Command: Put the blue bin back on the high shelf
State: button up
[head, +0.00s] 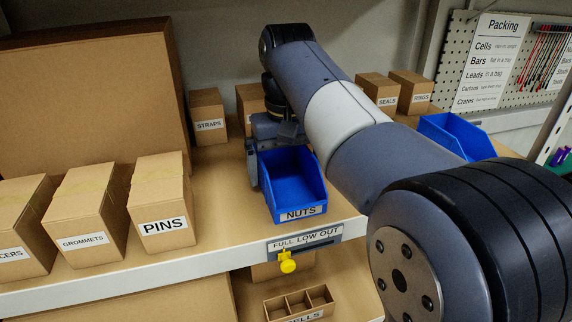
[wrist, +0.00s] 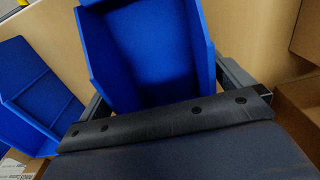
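A blue open-topped bin (head: 288,190) labelled NUTS is at the front edge of the upper shelf (head: 221,215), above the FULL LOW OUT sign. Whether its base rests on the board or is just clear of it, I cannot tell. My gripper (head: 268,160) reaches it from behind. In the wrist view the same bin (wrist: 150,50) sits between the two fingers, which lie close against its side walls. The gripper looks shut on the bin. The right finger is mostly hidden in the head view.
Cartons labelled PINS (head: 162,205) and GROMMETS (head: 85,215) stand to the left, before a large carton (head: 90,95). STRAPS (head: 207,115) and SEALS (head: 376,95) cartons stand behind. Another blue bin (head: 455,138) is at right. A yellow tag (head: 287,262) hangs below the sign, above a divided box (head: 298,303).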

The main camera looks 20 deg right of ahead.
aim_at(286, 187)
notch_tip(286, 187, up, 8)
dwell(0.7)
